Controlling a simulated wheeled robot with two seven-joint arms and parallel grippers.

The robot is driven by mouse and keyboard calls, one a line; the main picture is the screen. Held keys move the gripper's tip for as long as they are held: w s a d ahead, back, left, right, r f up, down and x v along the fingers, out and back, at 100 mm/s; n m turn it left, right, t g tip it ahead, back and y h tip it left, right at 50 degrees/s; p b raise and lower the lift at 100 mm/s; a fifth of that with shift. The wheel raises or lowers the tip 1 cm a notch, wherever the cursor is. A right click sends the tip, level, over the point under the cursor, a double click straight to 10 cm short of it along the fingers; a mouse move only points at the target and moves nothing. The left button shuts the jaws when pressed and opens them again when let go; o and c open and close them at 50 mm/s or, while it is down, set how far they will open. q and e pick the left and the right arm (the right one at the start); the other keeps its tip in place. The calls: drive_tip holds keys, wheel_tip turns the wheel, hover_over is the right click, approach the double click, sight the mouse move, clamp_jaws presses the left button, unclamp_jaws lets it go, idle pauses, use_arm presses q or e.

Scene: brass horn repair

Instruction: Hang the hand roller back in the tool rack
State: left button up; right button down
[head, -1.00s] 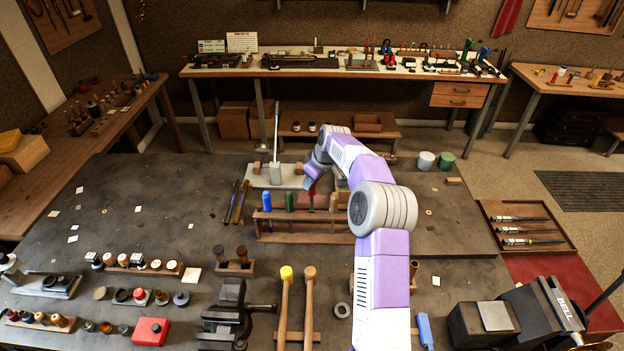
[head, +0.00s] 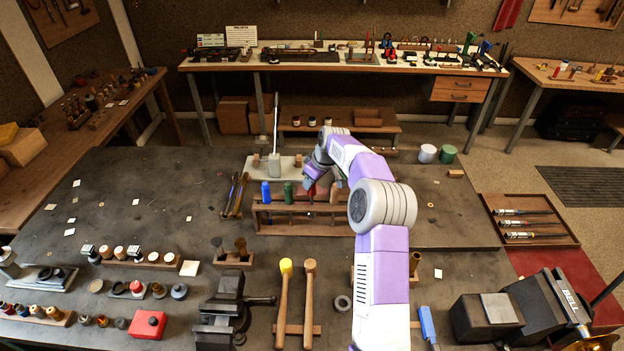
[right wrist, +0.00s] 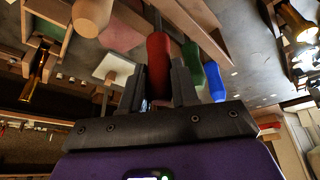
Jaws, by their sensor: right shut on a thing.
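The tool rack (head: 285,222) is a low wooden stand in the middle of the bench in the head view. A blue handle (head: 265,192) and a green handle (head: 288,192) stand upright in it. My right gripper (right wrist: 158,85) is shut on a red handle (right wrist: 158,60), which I take for the hand roller. The red handle also shows in the head view (head: 311,190), beside the green one and over the rack. My right arm partly covers the rack's right end. The tool's lower end is hidden, so I cannot tell how deep it sits. My left gripper is not in view.
A pale plate with a grey block (head: 275,172) and upright rod lies behind the rack. Two mallets (head: 284,300) and a vise (head: 222,312) stand in front. The bench's left middle is mostly clear.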

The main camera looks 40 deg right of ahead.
sight(312, 188)
drive_tip(key=shift+f+b, duration=1.25)
drive_tip(key=shift+f, duration=0.65)
drive_tip(key=c, duration=0.8)
unclamp_jaws()
drive_tip(key=shift+f, duration=0.1)
drive_tip(key=v, duration=0.7)
drive_tip(key=shift+s+r, duration=0.15)
drive_tip(key=shift+r, duration=0.2)
